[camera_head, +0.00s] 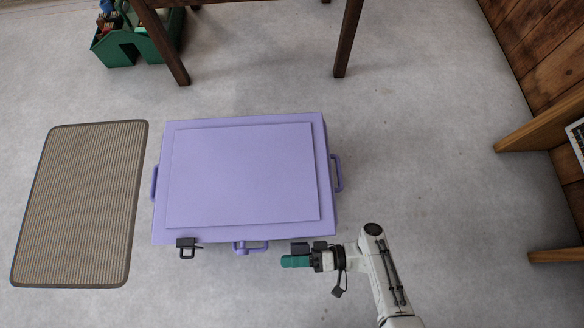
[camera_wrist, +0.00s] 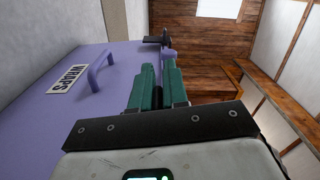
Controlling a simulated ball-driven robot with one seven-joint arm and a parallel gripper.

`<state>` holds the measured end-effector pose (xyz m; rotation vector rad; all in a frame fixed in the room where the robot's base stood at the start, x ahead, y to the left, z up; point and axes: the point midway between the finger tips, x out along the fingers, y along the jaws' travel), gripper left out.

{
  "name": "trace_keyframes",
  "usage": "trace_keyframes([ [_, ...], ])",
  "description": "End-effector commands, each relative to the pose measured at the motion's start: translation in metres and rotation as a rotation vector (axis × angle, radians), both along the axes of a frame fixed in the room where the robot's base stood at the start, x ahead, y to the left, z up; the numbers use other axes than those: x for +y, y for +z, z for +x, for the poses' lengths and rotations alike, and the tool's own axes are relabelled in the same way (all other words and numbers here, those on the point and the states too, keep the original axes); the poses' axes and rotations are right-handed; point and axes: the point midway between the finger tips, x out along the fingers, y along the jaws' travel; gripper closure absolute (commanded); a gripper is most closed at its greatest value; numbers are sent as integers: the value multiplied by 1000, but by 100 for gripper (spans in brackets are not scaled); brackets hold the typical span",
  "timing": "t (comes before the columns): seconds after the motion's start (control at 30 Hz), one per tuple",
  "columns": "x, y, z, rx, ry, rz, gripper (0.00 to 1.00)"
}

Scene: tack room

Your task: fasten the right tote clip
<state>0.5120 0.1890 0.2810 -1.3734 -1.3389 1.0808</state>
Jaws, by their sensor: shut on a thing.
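The lavender tote (camera_head: 160,232) stands on the floor with its lid (camera_head: 245,175) on top. The right clip (camera_head: 300,247) is a dark piece at the right of the tote's front edge, partly covered by my gripper. My gripper (camera_head: 297,261) points left along the tote's front, its green fingers shut on the right clip. In the wrist view the fingers (camera_wrist: 158,88) hide most of what lies between them. The left clip (camera_head: 187,246) is a dark bracket sticking out from the front edge. I cannot tell how far the right clip is turned.
A front handle (camera_head: 250,247) sits between the clips, close to my fingertips. A WRAPS label (camera_wrist: 69,79) is on the tote's front. A ribbed mat (camera_head: 80,205) lies left, a green caddy (camera_head: 128,48) and wooden table legs (camera_head: 347,40) stand behind. Floor to the right is clear.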

Motion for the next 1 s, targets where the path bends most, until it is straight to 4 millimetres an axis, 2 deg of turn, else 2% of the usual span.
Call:
trace_keyframes([
  [0.03,0,-3,3,0,-5,-9,85],
  [0.23,0,-2,2,0,-4,-7,66],
  [0.57,-3,-1,1,0,-4,-5,65],
  [0.77,-28,-1,1,1,-8,-5,65],
  [1.0,-75,-2,0,-1,-7,-6,65],
])
